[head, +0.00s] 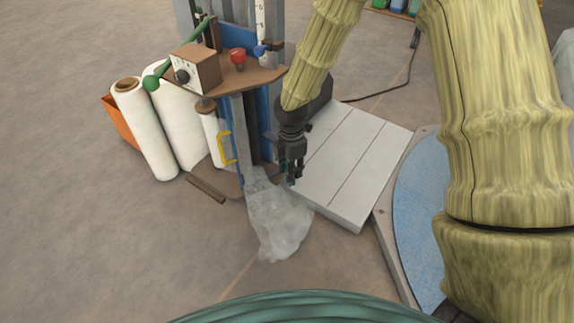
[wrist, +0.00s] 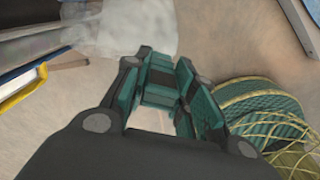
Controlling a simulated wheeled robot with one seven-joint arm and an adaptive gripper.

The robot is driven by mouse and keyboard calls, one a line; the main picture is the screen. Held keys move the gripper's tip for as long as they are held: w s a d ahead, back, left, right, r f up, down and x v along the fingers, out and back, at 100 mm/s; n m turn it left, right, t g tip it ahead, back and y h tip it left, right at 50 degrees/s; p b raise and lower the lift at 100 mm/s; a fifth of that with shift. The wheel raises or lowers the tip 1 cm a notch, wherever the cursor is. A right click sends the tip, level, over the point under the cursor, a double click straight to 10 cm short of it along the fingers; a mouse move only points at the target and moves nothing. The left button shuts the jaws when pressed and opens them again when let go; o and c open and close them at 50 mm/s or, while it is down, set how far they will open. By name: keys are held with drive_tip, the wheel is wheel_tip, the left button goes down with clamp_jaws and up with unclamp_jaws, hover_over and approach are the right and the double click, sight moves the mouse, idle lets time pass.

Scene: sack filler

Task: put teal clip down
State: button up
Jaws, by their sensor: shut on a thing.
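My gripper (head: 292,178) points down beside the left edge of the pale platform, just above and right of the clear plastic sack (head: 280,222). In the wrist view my gripper (wrist: 162,75) is shut on the teal clip (wrist: 160,82), which sits between its fingertips. The clip blends with the teal finger pads, so its outline is hard to tell. In the head view only a small teal patch shows at the fingertips. The sack (wrist: 125,28) lies just beyond the fingertips in the wrist view; I cannot tell whether the clip touches it.
The sack filler's column (head: 240,140) stands at left with a yellow handle (head: 226,148) and a brown control shelf (head: 245,78). White film rolls (head: 146,130) stand further left. The slatted platform (head: 345,165) and a blue round plate (head: 422,200) are at right. Floor at lower left is clear.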

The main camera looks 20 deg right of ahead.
drive_tip(key=shift+w+f, duration=0.3)
drive_tip(key=shift+w, duration=0.1)
drive_tip(key=w+d+f+b, duration=0.1)
drive_tip(key=w+b, duration=0.2)
drive_tip(key=w, duration=0.2)
drive_tip(key=w+d+f+b, duration=0.1)
drive_tip(key=w+f+b, duration=0.1)
drive_tip(key=w, duration=0.3)
drive_tip(key=w+d+f+b, duration=0.1)
drive_tip(key=w+f+b, duration=0.1)
drive_tip(key=w+b, duration=0.2)
drive_tip(key=shift+w+d, duration=0.3)
drive_tip(key=shift+w, duration=0.2)
drive_tip(key=shift+r, duration=0.1)
drive_tip(key=o, duration=1)
